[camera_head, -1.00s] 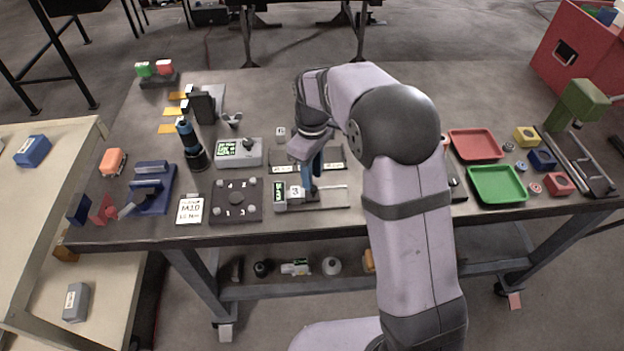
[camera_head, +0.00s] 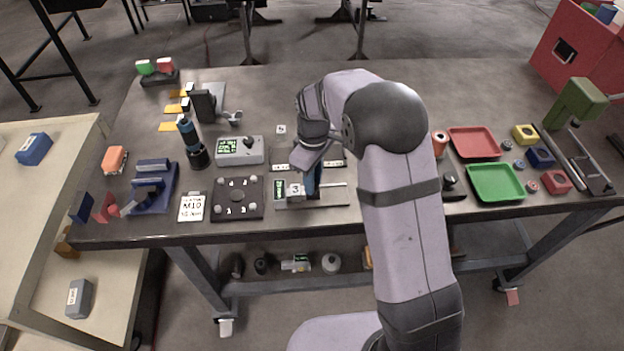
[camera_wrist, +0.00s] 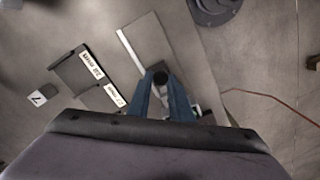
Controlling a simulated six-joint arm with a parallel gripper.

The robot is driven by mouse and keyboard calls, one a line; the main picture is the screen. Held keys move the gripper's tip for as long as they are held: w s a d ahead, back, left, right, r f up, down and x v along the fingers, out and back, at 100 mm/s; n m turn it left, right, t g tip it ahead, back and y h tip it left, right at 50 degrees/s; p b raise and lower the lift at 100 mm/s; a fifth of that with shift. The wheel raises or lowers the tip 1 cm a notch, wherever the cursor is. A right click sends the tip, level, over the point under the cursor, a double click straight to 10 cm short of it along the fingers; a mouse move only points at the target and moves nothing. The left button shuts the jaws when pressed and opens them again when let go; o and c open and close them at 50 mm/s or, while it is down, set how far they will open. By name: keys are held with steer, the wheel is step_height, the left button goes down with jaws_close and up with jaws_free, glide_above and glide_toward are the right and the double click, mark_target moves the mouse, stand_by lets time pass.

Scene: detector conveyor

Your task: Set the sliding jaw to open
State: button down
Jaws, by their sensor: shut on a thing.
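The jaw device lies near the table's front edge, with a flat pale rail plate (camera_head: 335,194), a green display (camera_head: 280,189) at its left end and a block marked 3 (camera_head: 295,190). My gripper (camera_head: 312,190) points down at the device, just right of the marked block. In the wrist view its blue fingers (camera_wrist: 162,92) are closed around the dark knob of the sliding jaw (camera_wrist: 160,77). The pale rail (camera_wrist: 128,48) runs out beyond it. My gripper hides part of the sliding jaw in the head view, so its exact place on the rail is unclear.
A black plate with several knobs (camera_head: 237,210) and a grey box with a display (camera_head: 225,150) stand to the left. A dark tray with labels (camera_head: 283,167) lies just behind the device. Red (camera_head: 475,138) and green (camera_head: 478,190) trays stand to the right.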

mark_target(327, 194)
steer(key=d, duration=0.4)
steer(key=shift+a, duration=0.15)
steer(key=c, duration=1.9)
jaws_free()
steer(key=shift+o, duration=0.2)
steer(key=shift+r, duration=0.1)
step_height(327, 194, up, 7)
steer(key=b, duration=0.2)
